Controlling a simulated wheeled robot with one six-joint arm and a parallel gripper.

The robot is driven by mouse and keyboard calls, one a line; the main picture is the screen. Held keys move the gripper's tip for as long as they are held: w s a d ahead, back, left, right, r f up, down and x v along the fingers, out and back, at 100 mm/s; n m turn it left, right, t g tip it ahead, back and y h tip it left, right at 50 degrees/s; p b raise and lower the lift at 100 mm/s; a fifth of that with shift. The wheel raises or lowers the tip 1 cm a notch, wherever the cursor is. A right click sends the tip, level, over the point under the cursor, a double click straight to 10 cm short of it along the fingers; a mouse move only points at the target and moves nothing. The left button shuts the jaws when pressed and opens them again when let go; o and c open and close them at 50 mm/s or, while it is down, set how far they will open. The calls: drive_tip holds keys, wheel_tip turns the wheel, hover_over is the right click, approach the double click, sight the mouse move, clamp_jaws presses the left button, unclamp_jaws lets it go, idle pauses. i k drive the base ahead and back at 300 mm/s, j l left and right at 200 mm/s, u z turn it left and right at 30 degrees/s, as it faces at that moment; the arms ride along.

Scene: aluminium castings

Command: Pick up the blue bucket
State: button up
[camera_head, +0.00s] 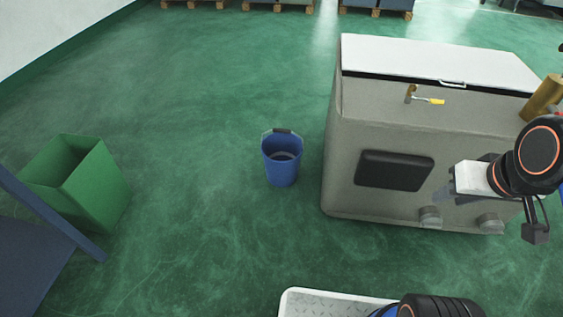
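The blue bucket (282,170) stands upright on the green floor near the middle of the camera_head view. Its handle is raised, with a dark grip at the top. Something greyish shows inside it, too small to tell what. My gripper (446,193) is at the right, in front of the grey cabinet, well apart from the bucket and to its right. Its fingers are faint against the cabinet, so I cannot tell whether they are open or shut.
A large grey cabinet (390,120) with a pale lid stands right of the bucket. A green bin (100,190) and a dark blue slanted object (30,255) are at the left. Pallets (278,5) line the back. The floor around the bucket is clear.

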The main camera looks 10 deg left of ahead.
sight(282, 150)
drive_tip(key=i+j+u, duration=0.2)
drive_tip(key=i+j, duration=0.15)
drive_tip(key=j, duration=0.25)
drive_tip(key=i+j+u, duration=0.15)
drive_tip(key=i+j, duration=0.2)
drive_tip(key=j, duration=0.2)
drive_tip(key=i+j+u, duration=0.2)
drive_tip(key=i+j, duration=0.2)
drive_tip(key=j, duration=0.1)
